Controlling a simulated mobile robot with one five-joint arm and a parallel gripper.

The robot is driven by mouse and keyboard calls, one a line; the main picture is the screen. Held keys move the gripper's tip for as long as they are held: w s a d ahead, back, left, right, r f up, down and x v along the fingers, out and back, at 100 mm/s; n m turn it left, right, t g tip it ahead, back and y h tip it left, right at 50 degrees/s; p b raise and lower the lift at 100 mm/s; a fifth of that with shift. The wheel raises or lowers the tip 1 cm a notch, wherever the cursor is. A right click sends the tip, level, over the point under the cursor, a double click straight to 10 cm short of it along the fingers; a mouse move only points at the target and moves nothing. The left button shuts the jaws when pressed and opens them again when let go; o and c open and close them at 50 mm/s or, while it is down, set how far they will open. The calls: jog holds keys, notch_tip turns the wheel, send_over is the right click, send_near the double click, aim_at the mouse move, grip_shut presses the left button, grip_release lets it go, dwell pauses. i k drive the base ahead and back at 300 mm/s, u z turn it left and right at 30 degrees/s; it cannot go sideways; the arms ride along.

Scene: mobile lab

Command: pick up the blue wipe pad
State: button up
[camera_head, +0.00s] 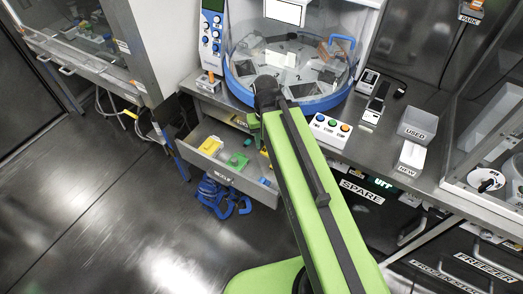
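I cannot pick out a blue wipe pad for certain in the head view. An open drawer (263,179) below the bench holds yellow, green and other small items, too small to identify as a pad. A white box marked NEW (409,158) and a grey open bin marked USED (418,125) stand on the bench at the right; their contents are not clear. My green arm reaches up from the bottom centre to a dark joint in front of the round blue-rimmed unit. My gripper's fingers cannot be made out.
The round blue-rimmed unit (291,105) stands behind my arm. A panel with coloured buttons (329,130) is right of it. A clear-walled cabinet (490,150) borders the bench at right. Floor (110,220) at left is clear.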

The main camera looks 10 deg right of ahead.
aim_at(266, 182)
jog(key=u, duration=0.4)
jog(key=k, duration=1.35)
jog(key=u, duration=0.95)
jog(key=i, duration=1.95)
jog(key=z, duration=0.3)
jog(key=k, duration=0.9)
jog(key=z, duration=0.2)
jog(key=i, duration=0.95)
jog(key=u, duration=0.05)
